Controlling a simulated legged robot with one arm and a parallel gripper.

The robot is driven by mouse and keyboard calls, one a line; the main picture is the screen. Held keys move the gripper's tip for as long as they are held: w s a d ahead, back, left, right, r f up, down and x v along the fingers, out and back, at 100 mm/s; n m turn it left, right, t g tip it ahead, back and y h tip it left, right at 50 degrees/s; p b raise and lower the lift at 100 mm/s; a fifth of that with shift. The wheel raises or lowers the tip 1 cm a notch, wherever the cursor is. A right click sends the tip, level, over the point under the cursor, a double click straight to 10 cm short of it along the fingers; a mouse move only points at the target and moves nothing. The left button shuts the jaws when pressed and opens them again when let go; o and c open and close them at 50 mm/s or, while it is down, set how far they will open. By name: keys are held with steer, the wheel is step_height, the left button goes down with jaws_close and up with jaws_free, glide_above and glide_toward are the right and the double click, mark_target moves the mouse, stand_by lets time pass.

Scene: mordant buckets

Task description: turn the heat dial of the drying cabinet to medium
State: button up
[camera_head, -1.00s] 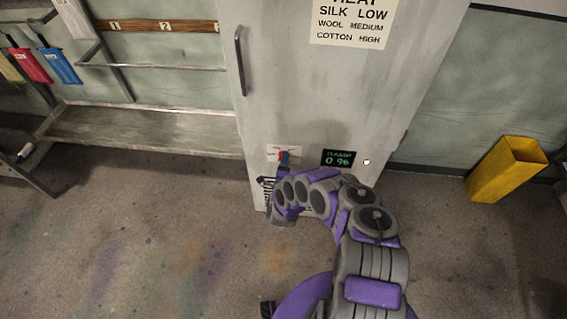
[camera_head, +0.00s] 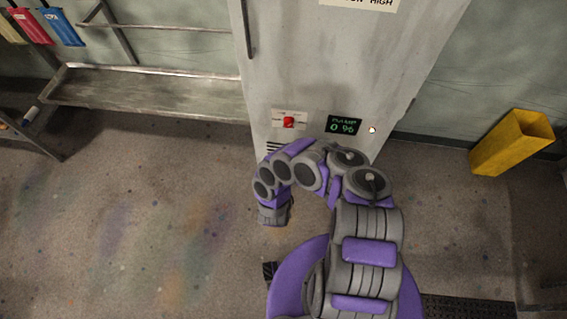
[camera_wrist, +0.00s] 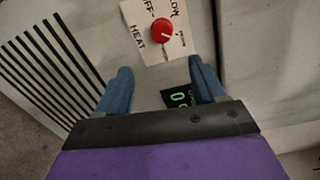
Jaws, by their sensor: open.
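The drying cabinet (camera_head: 330,70) is a tall pale grey unit. Its red heat dial (camera_head: 289,122) sits on a white label plate low on the front. In the wrist view the dial (camera_wrist: 163,33) is clear of the fingers, and its pale pointer mark slants to the lower right.
A lit green display (camera_head: 343,125) and a small light (camera_head: 372,130) are right of the dial. A dark vent (camera_wrist: 45,70) is beside the plate. A yellow bin (camera_head: 512,143) stands right; a metal bench (camera_head: 150,92) is left. Floor at left is clear.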

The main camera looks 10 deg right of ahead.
steer(key=shift+v, duration=1.3)
